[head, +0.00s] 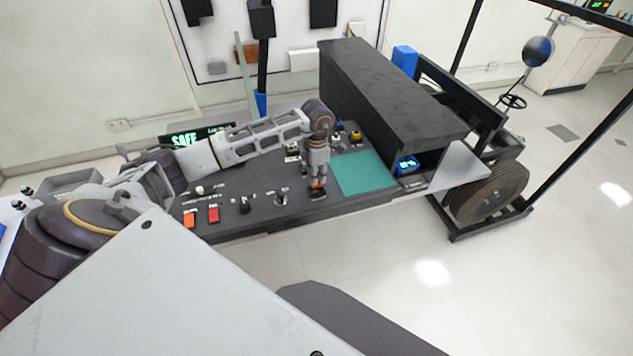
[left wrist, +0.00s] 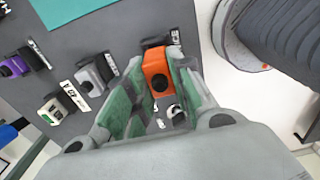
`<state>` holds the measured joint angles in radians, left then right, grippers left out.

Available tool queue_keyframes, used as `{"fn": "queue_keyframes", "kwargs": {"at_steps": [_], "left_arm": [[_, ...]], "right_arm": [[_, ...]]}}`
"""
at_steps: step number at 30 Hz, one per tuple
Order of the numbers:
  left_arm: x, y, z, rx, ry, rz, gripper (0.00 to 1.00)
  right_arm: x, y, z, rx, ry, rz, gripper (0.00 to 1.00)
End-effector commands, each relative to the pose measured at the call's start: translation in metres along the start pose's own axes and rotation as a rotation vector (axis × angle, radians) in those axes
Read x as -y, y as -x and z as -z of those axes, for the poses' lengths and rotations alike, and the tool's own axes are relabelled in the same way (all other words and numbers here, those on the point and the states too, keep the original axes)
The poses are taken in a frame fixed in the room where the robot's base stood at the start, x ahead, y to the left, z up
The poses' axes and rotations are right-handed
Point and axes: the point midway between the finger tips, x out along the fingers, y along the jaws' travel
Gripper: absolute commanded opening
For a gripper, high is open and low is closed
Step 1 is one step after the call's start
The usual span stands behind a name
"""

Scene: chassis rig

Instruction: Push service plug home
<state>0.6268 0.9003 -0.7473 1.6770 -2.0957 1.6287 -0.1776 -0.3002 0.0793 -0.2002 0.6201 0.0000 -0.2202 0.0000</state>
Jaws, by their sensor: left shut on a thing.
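The orange service plug (left wrist: 157,70) is between the green-padded fingers of my left gripper (left wrist: 160,85) in the left wrist view. The gripper is shut on it. A dark block with a label (left wrist: 158,42) lies right by the far end of the plug; I cannot tell how deep the plug sits. In the head view my left gripper (head: 317,177) points down at the front part of the dark panel (head: 270,212), with a bit of orange showing at its tips. My right gripper is not in view.
Red and orange switches (head: 213,214) and black knobs (head: 245,205) stand left of the gripper. A teal mat (head: 363,174) lies to its right, before a long black housing (head: 395,95). In the left wrist view, grey (left wrist: 90,76) and purple (left wrist: 14,67) connectors stand nearby.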

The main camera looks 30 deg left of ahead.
Motion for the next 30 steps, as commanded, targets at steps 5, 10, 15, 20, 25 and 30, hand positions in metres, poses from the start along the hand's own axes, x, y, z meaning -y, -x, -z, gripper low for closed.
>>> {"fn": "queue_keyframes", "kwargs": {"at_steps": [5, 10, 15, 20, 25, 30], "left_arm": [[0.001, -0.014, 0.001, -0.002, 0.0, 0.002, 0.0], [0.001, -0.031, 0.0, -0.002, 0.0, 0.002, 0.0], [0.0, -0.036, 0.0, 0.0, 0.0, 0.001, 0.0], [0.0, -0.036, 0.0, 0.0, 0.0, 0.0, 0.0], [0.0, -0.039, 0.0, -0.001, 0.0, 0.0, 0.0], [0.0, -0.039, 0.0, -0.001, 0.0, 0.0, 0.37]], "right_arm": [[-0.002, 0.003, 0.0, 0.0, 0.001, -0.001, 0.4], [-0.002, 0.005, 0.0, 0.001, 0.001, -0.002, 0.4], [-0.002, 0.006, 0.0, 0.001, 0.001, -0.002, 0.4], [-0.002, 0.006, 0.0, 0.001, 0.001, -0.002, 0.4], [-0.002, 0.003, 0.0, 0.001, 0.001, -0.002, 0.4], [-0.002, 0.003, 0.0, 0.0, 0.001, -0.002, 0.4]]}}
